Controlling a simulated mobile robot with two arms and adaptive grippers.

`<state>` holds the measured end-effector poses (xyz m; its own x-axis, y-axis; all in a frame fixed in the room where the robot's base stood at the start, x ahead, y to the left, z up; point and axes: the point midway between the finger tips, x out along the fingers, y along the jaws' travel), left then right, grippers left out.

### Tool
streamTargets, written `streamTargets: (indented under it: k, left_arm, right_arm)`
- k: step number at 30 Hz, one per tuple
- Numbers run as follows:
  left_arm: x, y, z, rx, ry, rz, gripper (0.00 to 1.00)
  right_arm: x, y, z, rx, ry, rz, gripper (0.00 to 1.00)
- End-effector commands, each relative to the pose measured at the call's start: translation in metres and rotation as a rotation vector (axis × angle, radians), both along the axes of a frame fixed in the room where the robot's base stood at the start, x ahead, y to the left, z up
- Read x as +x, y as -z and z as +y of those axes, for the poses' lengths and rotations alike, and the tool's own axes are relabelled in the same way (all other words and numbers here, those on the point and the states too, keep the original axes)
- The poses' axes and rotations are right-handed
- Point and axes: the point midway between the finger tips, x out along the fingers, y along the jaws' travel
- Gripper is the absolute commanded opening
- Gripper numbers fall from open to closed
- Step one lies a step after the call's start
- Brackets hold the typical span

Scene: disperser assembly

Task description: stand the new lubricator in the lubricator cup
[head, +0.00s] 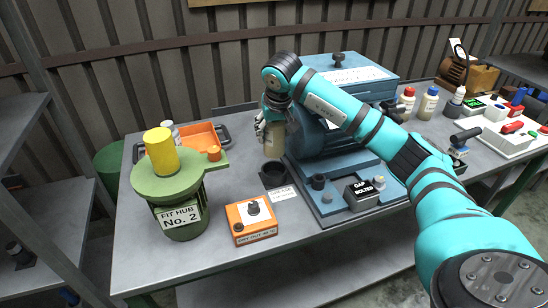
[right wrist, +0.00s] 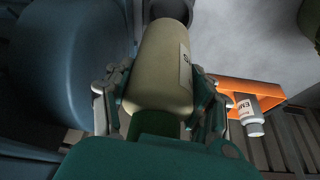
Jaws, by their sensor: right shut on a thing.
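The new lubricator (head: 273,144) is a cream bottle with a label on its side. In the right wrist view the lubricator (right wrist: 158,65) sits between the two fingers of the gripper (right wrist: 160,95). The dark cup (right wrist: 168,9) shows past the bottle's far end, at the top edge. I cannot tell whether the bottle's lower end touches anything. My left gripper is not in view.
The blue machine (head: 340,150) stands close on the right. An orange tray (head: 205,135) with a white bottle (right wrist: 247,112) lies at the left back. The green hub stand (head: 165,187) and an orange switch box (head: 251,222) stand in front. Bare table lies around the box.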

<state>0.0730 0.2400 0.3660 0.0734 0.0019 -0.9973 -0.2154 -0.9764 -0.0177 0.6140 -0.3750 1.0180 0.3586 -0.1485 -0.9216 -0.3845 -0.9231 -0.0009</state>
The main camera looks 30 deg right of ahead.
Motion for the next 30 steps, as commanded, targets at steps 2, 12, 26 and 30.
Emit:
streamTargets:
  k: [2, 12, 26, 30]
  left_arm:
    - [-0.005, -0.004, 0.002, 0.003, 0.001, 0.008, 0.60]
    - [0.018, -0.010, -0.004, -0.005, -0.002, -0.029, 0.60]
    - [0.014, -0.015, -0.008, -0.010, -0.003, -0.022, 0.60]
    - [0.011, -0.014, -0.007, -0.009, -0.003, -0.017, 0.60]
  right_arm:
    - [-0.001, 0.019, 0.000, 0.000, 0.000, 0.003, 0.00]
    - [0.001, 0.057, 0.000, 0.000, 0.001, -0.003, 0.00]
    - [0.001, 0.094, 0.000, 0.000, 0.001, -0.004, 0.00]
    - [0.001, 0.095, 0.000, -0.001, 0.000, -0.004, 0.00]
